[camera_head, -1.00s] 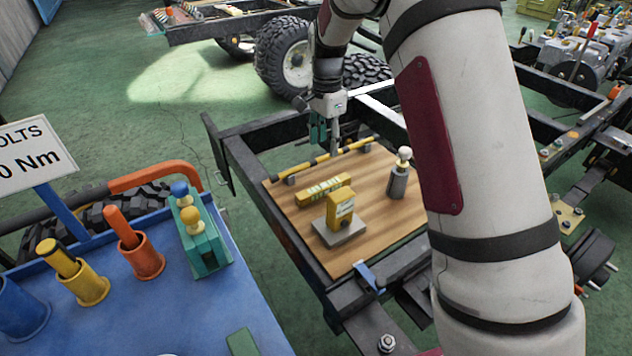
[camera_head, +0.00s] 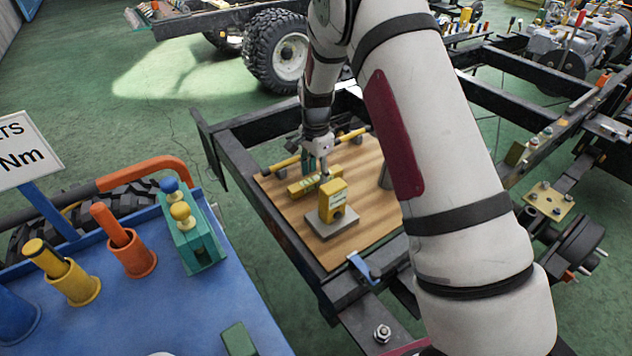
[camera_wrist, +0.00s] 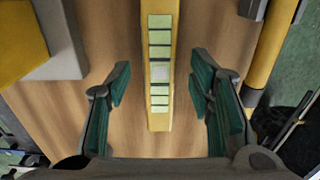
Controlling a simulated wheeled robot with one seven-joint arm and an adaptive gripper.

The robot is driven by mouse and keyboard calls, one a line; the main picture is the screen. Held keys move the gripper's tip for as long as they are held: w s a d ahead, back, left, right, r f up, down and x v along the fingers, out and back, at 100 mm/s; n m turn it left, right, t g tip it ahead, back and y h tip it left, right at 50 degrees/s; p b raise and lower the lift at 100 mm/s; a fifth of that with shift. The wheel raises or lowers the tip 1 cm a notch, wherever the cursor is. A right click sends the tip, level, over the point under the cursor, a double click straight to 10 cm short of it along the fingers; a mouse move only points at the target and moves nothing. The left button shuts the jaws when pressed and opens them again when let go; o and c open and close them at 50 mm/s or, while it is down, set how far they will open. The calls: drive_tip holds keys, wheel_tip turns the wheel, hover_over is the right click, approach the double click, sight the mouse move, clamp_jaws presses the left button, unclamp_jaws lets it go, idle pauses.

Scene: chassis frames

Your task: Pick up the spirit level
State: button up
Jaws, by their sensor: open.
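The spirit level, a yellow bar with pale green windows (camera_head: 300,188), lies flat on a wooden board (camera_head: 350,246) set on a black chassis frame. My gripper (camera_head: 317,168) is pointing down just over it and hides part of it. In the wrist view the spirit level (camera_wrist: 159,40) runs lengthwise down the middle. The two teal fingers of my gripper (camera_wrist: 159,82) are wide apart, one on each side of the bar, with a gap on both sides. I cannot tell exactly how high the fingertips are above the board.
A yellow block (camera_head: 333,200) on a grey base (camera_head: 330,224) stands close in front, left in the wrist view (camera_wrist: 60,60). A yellow-and-black bar (camera_head: 284,164) lies on supports behind. A grey object (camera_head: 385,176) is mostly hidden by my arm. A blue bench (camera_head: 140,310) stands at left.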

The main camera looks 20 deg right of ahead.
drive_tip(key=shift+f, duration=0.45)
clamp_jaws()
